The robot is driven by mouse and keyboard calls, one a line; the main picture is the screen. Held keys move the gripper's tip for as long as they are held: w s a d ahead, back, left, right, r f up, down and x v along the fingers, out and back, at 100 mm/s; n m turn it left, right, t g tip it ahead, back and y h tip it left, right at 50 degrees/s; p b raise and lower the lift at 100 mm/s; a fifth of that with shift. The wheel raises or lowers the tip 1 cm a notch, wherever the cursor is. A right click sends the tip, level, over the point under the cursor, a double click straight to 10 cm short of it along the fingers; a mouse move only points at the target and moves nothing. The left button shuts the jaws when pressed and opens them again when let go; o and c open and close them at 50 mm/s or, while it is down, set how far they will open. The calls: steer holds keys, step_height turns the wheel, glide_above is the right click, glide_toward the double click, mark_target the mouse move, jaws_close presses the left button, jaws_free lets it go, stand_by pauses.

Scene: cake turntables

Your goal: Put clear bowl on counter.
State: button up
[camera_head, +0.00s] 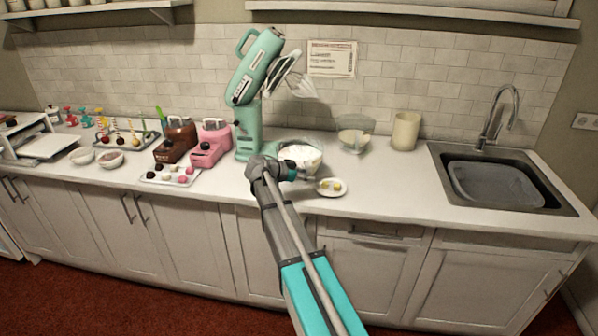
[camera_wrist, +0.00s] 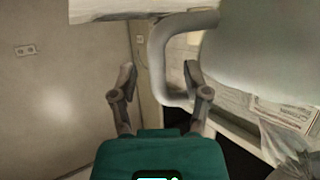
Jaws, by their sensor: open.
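Another clear bowl (camera_head: 355,139) with pale contents stands on the counter (camera_head: 400,180) further right. In the wrist view my gripper (camera_wrist: 160,88) is open. A grey-green loop handle (camera_wrist: 158,62) on a large smooth curved body (camera_wrist: 265,45) shows between and beyond the fingers. This looks like the nearer bowl and its handle. Contact cannot be told.
The teal mixer (camera_head: 249,90) stands behind my gripper, its head tilted up with a whisk (camera_head: 300,86). A small plate (camera_head: 331,187) sits just right of my gripper. A beige canister (camera_head: 405,130) and a sink (camera_head: 500,180) are further right. Free counter lies before the canister.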

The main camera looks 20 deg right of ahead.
steer(key=shift+d+f, duration=0.1)
steer(key=shift+d, duration=0.25)
stand_by(0.3)
jaws_close()
